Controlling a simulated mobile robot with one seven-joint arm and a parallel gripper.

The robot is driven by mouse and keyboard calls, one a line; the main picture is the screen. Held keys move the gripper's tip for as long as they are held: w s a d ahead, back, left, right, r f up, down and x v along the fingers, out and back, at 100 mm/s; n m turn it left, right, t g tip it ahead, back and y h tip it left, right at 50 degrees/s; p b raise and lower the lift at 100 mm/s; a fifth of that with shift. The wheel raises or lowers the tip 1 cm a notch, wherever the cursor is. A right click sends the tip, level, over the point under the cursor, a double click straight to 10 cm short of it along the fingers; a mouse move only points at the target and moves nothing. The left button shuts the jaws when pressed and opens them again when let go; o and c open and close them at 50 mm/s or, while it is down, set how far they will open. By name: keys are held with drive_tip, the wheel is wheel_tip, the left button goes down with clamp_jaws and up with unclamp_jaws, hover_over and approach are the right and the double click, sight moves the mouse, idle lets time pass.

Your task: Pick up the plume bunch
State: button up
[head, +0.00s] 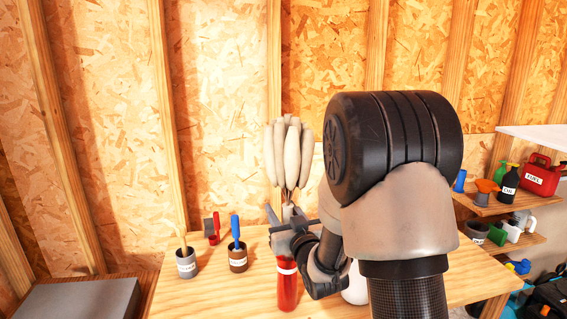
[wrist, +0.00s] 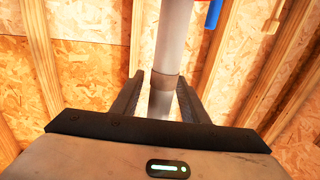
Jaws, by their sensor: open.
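The plume bunch (head: 288,155) stands upright in the middle of the head view. It has several pale cream plumes on thin brown stems that gather into a narrow light base. My gripper (head: 282,218) is at that base, just below the stems, and its fingers and my arm partly cover it. In the wrist view, a pale grey shaft (wrist: 172,40) with a tan band runs between the two dark fingers of my gripper (wrist: 160,80). The fingers are open on either side of it. Whether either one touches it I cannot tell.
A red cylinder (head: 287,290) with a white label stands directly below my gripper on the wooden bench (head: 215,295). A grey cup (head: 187,265) and a brown cup (head: 238,262) with a blue-handled tool (head: 235,228) stand to the left. Shelves with a red fuel can (head: 540,176) are at right.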

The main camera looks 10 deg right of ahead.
drive_tip(key=shift+s, duration=0.1)
clamp_jaws()
drive_tip(key=shift+r, duration=0.15)
